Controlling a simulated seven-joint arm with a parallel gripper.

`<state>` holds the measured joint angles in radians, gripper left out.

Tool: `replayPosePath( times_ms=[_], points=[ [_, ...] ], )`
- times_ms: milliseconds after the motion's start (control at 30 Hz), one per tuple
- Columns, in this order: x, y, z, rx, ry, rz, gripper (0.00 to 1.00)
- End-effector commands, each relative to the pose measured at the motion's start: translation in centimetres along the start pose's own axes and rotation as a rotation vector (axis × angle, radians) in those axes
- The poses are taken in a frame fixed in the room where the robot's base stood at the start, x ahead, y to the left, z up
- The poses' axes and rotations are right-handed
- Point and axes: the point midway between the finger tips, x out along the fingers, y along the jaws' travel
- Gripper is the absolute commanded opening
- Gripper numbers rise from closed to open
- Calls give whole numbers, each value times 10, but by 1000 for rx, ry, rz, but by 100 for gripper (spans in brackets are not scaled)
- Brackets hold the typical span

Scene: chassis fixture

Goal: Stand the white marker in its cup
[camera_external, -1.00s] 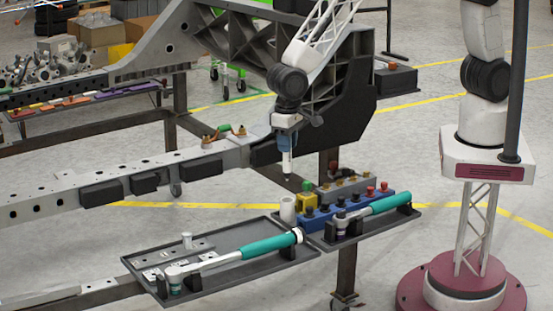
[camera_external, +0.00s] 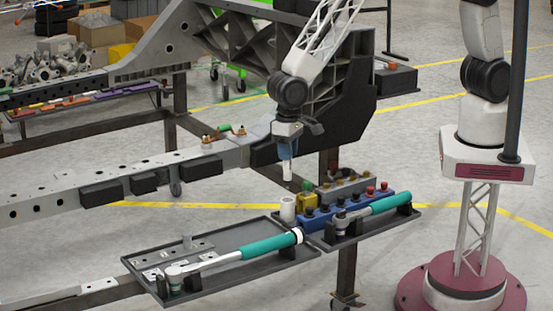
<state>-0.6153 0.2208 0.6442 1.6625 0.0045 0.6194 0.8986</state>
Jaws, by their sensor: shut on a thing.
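The white marker (camera_external: 287,171) hangs upright below my gripper (camera_external: 287,154), which is shut on its upper part. The fingers hide the marker's top. The white cup (camera_external: 287,209) stands at the back corner where the two dark trays meet. The marker's lower end is just above the cup's rim in the picture, with a small gap between them. Whether it is exactly over the opening in depth, I cannot tell.
Right beside the cup are a yellow block (camera_external: 307,202) and a blue rack (camera_external: 345,211) with several dark and red pieces. Teal-handled wrenches lie on the left tray (camera_external: 225,243) and right tray (camera_external: 370,232). A large grey chassis beam (camera_external: 50,202) runs behind.

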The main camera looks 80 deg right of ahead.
Motion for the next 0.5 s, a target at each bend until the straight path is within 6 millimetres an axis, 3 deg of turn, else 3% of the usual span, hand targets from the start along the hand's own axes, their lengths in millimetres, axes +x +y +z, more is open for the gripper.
replayPosePath(
  times_ms=[500],
  points=[
    [23,0,0,0,0,0,2]
  ],
)
